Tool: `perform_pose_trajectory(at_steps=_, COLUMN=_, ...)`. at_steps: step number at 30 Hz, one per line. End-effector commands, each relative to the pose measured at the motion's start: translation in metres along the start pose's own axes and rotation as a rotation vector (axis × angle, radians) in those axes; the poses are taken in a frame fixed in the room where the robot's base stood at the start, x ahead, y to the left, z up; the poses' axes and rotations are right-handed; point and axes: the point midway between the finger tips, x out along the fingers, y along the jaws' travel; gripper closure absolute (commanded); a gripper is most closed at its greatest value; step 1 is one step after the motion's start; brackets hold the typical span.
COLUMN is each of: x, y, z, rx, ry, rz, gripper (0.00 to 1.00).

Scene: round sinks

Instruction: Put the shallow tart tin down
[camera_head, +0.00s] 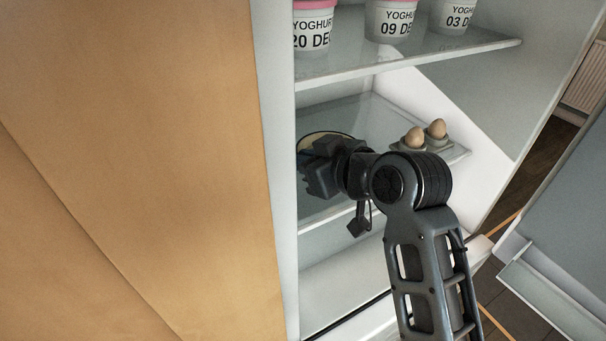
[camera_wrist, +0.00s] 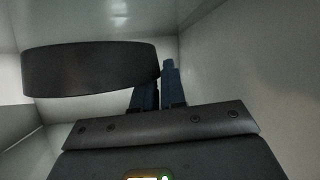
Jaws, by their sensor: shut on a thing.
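The shallow tart tin (camera_head: 327,136) shows in the head view as a round rim on the middle fridge shelf's left side, partly hidden behind my gripper (camera_head: 306,165). In the wrist view the tin (camera_wrist: 88,70) is a dark, low, curved-sided shape at the left. Its right end meets the fingers of my gripper (camera_wrist: 158,85), which are shut on its edge. The tin looks roughly level. I cannot tell whether its underside touches the shelf.
The glass shelf (camera_head: 374,118) carries two eggs in cups (camera_head: 414,139) to the right of my gripper. Yoghurt pots (camera_head: 390,18) stand on the upper shelf (camera_head: 440,47) above. A wooden panel (camera_head: 130,150) is at the left, and the fridge door (camera_head: 560,250) stands open at right.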

Motion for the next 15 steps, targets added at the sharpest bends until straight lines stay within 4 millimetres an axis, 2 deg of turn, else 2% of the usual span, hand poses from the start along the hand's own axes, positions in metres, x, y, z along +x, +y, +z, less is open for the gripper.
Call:
perform_pose_trajectory(at_steps=3, x=0.012, y=0.001, z=0.001, rx=-0.001, ry=0.001, rz=0.001, gripper=1.0)
perform_pose_trajectory(at_steps=8, x=0.017, y=0.0, z=0.006, rx=-0.001, ry=0.001, rz=0.001, gripper=1.0)
perform_pose_trajectory(at_steps=15, x=0.03, y=-0.002, z=0.035, rx=0.001, ry=0.0, rz=0.0, gripper=1.0)
